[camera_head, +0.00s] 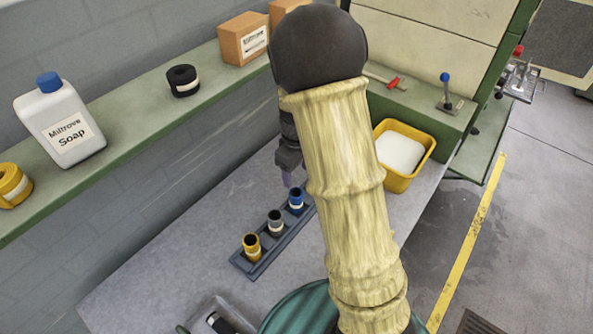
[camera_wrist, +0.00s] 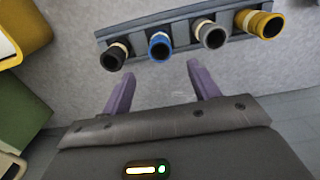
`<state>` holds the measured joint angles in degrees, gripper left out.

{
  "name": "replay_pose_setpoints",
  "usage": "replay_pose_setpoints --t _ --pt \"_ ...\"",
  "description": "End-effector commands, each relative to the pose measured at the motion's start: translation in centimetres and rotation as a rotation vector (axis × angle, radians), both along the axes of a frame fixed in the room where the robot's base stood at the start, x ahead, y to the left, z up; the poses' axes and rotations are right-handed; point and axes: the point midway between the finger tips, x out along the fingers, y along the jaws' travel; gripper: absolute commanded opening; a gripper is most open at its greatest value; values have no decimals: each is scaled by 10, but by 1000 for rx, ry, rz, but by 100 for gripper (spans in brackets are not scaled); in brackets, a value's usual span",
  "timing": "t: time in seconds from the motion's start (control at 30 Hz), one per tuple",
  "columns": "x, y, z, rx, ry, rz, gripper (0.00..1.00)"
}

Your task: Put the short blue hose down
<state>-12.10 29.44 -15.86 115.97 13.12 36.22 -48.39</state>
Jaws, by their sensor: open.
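The short blue hose (camera_head: 296,201) stands upright in a dark blue-grey rack (camera_head: 262,262) on the bench, with a pale band around it. In the wrist view the blue hose (camera_wrist: 159,46) lies just beyond my open gripper (camera_wrist: 160,72), in line with the gap between the purple fingers. The fingers hold nothing. In the head view my gripper (camera_head: 288,179) is just above the blue hose, partly hidden by my arm.
A grey hose (camera_head: 275,222) and a yellow hose (camera_head: 251,247) share the rack. A yellow bin (camera_head: 408,182) is to the right. A shelf (camera_head: 140,128) runs along the wall.

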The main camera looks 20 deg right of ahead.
Motion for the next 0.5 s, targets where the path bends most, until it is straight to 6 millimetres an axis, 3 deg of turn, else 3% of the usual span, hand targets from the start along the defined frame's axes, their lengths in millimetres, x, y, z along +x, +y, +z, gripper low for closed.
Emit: replay_pose_setpoints --t 0.27,0.37,0.5 --pt "-5 0 3 2 -7 -21 61" --pt "-18 -1 13 11 -27 -86 61" --pt "-52 -2 33 28 -78 -245 61"
